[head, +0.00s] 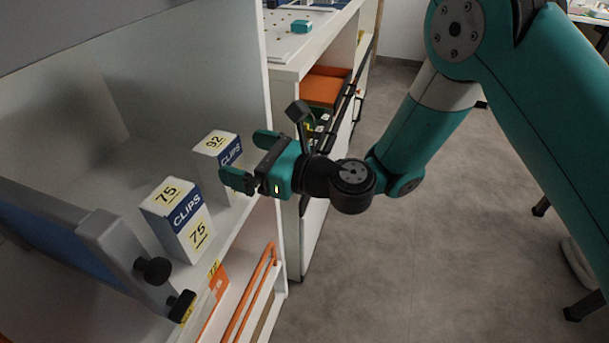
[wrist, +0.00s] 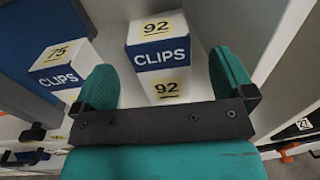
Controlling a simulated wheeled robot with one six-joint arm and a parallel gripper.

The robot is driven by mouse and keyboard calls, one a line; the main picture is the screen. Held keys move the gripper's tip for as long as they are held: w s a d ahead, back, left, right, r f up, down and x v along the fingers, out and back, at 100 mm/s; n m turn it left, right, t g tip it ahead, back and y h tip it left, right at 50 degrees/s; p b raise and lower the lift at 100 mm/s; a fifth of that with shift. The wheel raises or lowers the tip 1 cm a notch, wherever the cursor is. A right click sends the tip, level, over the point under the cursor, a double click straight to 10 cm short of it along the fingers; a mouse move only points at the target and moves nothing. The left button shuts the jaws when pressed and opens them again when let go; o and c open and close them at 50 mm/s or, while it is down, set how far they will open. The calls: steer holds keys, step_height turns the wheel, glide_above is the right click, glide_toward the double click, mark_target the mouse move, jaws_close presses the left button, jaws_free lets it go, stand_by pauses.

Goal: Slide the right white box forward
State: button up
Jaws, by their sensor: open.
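Two white boxes with a blue CLIPS band stand upright on a white shelf (head: 128,165). The right white box, marked 92 (head: 210,158), is farther along the shelf by the side wall; the left box, marked 75 (head: 178,215), stands apart from it. My gripper (head: 251,158) is open and empty, in front of the 92 box, partly hiding its right side. In the wrist view, the 92 box (wrist: 158,50) shows ahead, roughly between my two fingertips (wrist: 165,75), and the 75 box (wrist: 62,68) is to the left. I cannot tell whether the fingers touch the 92 box.
A grey panel with black knobs (head: 150,270) stands left of the 75 box. The white side wall (head: 258,80) is close to the right of the 92 box. Orange rails (head: 250,290) lie below the shelf edge. The shelf behind the boxes looks clear.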

steer(key=b+v, duration=1)
steer(key=v, duration=0.1)
steer(key=shift+b, duration=0.35)
